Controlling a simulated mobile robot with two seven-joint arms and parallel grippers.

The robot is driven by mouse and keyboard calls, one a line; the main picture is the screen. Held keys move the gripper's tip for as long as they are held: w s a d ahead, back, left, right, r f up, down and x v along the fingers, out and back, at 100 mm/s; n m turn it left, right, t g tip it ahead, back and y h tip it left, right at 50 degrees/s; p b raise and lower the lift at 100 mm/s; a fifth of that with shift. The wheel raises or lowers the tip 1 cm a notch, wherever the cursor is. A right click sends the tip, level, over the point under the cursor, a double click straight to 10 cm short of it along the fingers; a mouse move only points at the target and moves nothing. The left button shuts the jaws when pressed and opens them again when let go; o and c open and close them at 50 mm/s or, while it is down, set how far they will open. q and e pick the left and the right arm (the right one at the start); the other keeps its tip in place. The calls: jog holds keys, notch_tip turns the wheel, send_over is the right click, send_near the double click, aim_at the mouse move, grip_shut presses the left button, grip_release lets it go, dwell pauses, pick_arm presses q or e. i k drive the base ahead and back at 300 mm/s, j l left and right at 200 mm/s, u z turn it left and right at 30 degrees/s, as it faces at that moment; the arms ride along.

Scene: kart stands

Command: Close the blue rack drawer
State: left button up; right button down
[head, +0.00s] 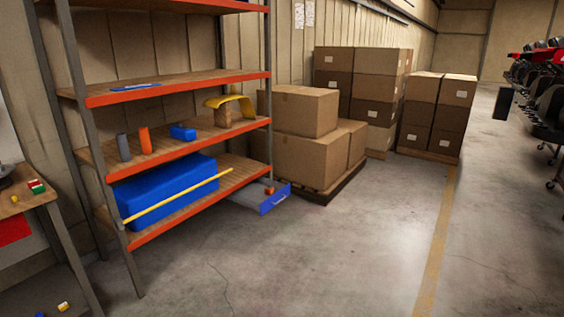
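The blue rack drawer (273,201) is at the lower shelf of the orange-edged rack (170,85). It stands out beyond the rack's right end, open, with its blue front panel facing right and a grey inside showing behind it. A small orange-brown block (269,190) shows at the drawer, behind the front panel. A long blue box (168,188) lies on the lower shelf to the left, with a yellow bar (180,199) slanting across its front. Neither of my grippers is in view.
Cardboard boxes (305,110) on a pallet (325,193) stand close behind the drawer. A wooden table (25,200) is at the left edge. The concrete floor (340,260) in front and to the right is clear. Karts (545,85) stand far right.

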aim_at(251, 196)
jog(key=i, duration=0.85)
jog(key=i+u, duration=0.1)
jog(key=i, duration=0.75)
jog(key=i+l, duration=0.15)
jog(key=i, duration=0.7)
jog(key=i+l+u, duration=0.1)
jog(key=i, duration=0.75)
jog(key=i+l+u, duration=0.25)
jog(key=i+u, duration=0.2)
jog(key=i, duration=0.15)
jog(key=i+l+u, duration=0.45)
jog(key=i, duration=0.15)
